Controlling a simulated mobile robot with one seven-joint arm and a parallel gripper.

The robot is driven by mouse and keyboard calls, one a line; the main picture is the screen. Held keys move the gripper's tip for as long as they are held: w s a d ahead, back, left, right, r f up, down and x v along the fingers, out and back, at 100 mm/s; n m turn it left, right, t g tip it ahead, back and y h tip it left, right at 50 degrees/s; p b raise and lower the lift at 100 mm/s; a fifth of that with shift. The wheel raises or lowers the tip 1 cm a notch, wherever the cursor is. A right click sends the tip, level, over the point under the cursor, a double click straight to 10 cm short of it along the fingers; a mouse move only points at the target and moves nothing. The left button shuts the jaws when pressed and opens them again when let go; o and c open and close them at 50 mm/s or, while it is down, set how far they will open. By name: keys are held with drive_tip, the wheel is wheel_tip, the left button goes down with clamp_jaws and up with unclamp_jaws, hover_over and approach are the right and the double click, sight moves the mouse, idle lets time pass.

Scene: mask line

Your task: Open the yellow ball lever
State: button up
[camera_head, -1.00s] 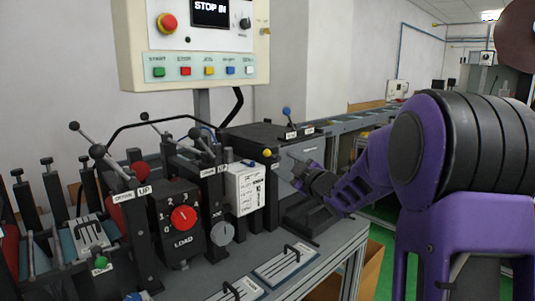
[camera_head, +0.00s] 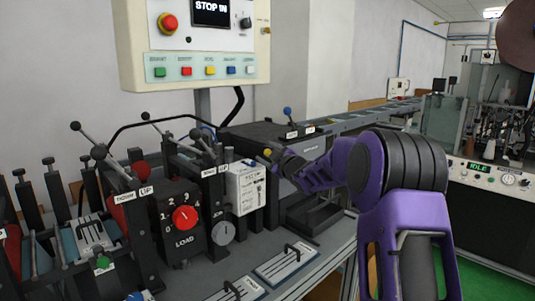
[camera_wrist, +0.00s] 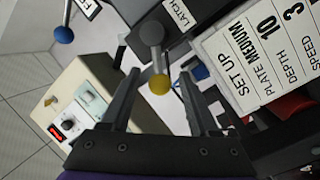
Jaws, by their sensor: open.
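The yellow ball (camera_head: 267,152) is on the machine's lever, at the near corner of the dark block, with my gripper (camera_head: 277,155) right beside it. In the wrist view the yellow ball (camera_wrist: 159,85) tips a short grey lever (camera_wrist: 153,42) by a label reading LATCH. My gripper (camera_wrist: 159,76) is open there, one finger on each side of the ball. Gaps show between the ball and both fingers, so it is not gripped.
A white SET UP card (camera_head: 246,188) stands close to the lever; it also shows in the wrist view (camera_wrist: 262,50). A blue ball lever (camera_head: 287,111) rises behind. A LOAD dial box (camera_head: 178,222) and black-knobbed levers (camera_head: 98,152) stand left. A control panel (camera_head: 195,45) hangs above.

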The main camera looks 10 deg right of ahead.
clamp_jaws()
drive_tip(key=f+n+b, duration=0.1)
drive_tip(key=b, duration=0.2)
drive_tip(key=shift+s+f, duration=0.1)
drive_tip(key=b, duration=0.1)
drive_tip(key=n+b, duration=0.1)
drive_tip(key=b, duration=0.1)
drive_tip(key=shift+a+f, duration=0.2)
drive_tip(key=shift+f, duration=0.05)
drive_tip(key=shift+s+f+n+t+b, duration=0.15)
drive_tip(key=shift+n+t+b, duration=0.2)
drive_tip(key=shift+n, duration=0.25)
drive_tip(key=shift+n+y, duration=0.3)
drive_tip(key=shift+n+p, duration=0.3)
drive_tip(key=shift+n, duration=0.1)
unclamp_jaws()
